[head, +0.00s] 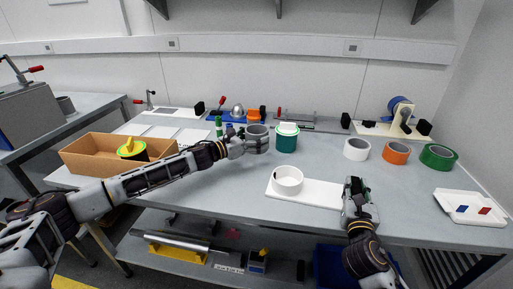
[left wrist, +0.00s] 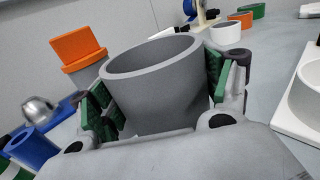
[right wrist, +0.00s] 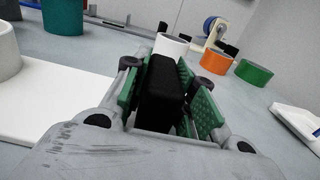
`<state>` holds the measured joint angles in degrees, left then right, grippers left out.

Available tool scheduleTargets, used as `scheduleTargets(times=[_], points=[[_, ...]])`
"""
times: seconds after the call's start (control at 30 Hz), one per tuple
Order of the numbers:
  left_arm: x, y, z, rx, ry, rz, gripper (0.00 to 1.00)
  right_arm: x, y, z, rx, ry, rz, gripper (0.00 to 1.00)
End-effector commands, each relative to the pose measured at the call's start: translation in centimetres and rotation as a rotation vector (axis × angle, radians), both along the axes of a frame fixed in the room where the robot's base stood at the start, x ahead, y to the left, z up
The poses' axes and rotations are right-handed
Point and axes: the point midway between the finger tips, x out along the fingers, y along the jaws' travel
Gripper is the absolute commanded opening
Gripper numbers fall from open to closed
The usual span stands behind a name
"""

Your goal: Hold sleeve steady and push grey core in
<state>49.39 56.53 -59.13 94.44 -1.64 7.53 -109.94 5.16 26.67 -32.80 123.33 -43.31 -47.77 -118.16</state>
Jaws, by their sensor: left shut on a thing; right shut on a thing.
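The grey core (head: 258,138), a hollow grey cylinder, is between the fingers of my left gripper (head: 244,142). In the left wrist view the green pads of the left gripper (left wrist: 160,105) close on both sides of the grey core (left wrist: 158,88), its open rim upward. The white sleeve (head: 288,181), a short open ring, stands on a white board (head: 322,194), apart from the core. My right gripper (head: 356,188) is shut on a black block (right wrist: 157,92) at the board's right end. Whether the block is fixed to the board is hidden.
Behind stand a teal and white cylinder (head: 287,139) and white (head: 356,149), orange (head: 396,152) and green (head: 438,157) rings. A cardboard box (head: 90,160) lies left, partly behind my left arm. A white tray (head: 470,207) is far right. Bench between sleeve and white ring is clear.

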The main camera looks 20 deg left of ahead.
Motion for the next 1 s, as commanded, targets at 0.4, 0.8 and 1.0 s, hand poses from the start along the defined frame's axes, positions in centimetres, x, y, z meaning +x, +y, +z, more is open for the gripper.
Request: scheduleTargets(times=[0.4,0.8,1.0], points=[[0.0,-0.1,-2.5,-0.002,0.003,0.0,0.51,-0.1,0.1,-0.7,-0.001,0.013,0.001,0.0],[0.0,0.0,-4.3,-0.001,-0.002,0.0,0.51,-0.1,0.1,-0.7,-0.001,0.013,0.001,0.0],[0.0,0.0,-4.3,-0.001,0.0,0.0,0.51,-0.1,0.1,-0.7,-0.001,0.013,0.0,0.0]])
